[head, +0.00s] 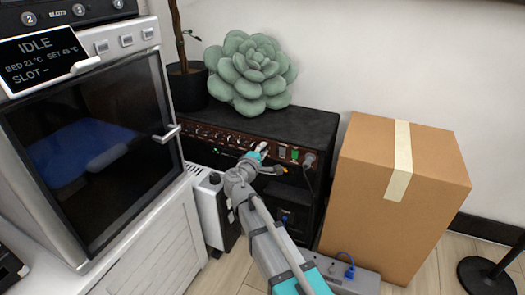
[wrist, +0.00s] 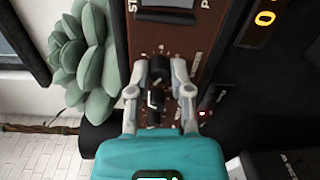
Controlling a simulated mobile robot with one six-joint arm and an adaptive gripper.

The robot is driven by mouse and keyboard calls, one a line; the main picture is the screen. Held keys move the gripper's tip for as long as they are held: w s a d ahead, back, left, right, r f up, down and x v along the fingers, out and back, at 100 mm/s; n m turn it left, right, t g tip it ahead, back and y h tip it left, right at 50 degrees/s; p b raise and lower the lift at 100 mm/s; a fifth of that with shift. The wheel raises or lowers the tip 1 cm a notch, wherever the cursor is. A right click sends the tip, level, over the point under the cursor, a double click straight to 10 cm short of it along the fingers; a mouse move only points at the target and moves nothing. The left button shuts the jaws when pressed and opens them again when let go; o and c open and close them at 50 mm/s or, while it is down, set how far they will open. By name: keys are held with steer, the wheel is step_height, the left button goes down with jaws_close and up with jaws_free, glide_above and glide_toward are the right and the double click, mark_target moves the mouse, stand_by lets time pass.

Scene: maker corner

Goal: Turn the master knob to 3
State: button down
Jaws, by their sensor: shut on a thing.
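The amplifier (head: 318,130) is a black box with a brown control panel carrying a row of small knobs. My gripper (head: 262,152) reaches its front panel, and its fingers cover part of the knob row in the head view. In the wrist view, my gripper (wrist: 160,68) is shut on a black knob (wrist: 159,64), with a fingertip on either side. A black piece with a white mark (wrist: 154,98) shows between the fingers, nearer the palm. The printing around the knob is too small to read, so I cannot tell its setting or confirm its name.
A succulent (head: 252,75) and a dark plant pot (head: 187,87) stand on the amplifier. A cardboard box (head: 398,185) is close on its right, and a machine with a glass door (head: 95,150) is on the left. A power strip (head: 345,275) lies on the floor in front.

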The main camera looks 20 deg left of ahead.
steer(key=c, duration=0.8)
jaws_free()
steer(key=shift+s, duration=0.1)
steer(key=shift+s+a, duration=0.15)
steer(key=shift+s, duration=1.7)
steer(key=shift+s+a, duration=0.1)
steer(key=shift+s, duration=1.7)
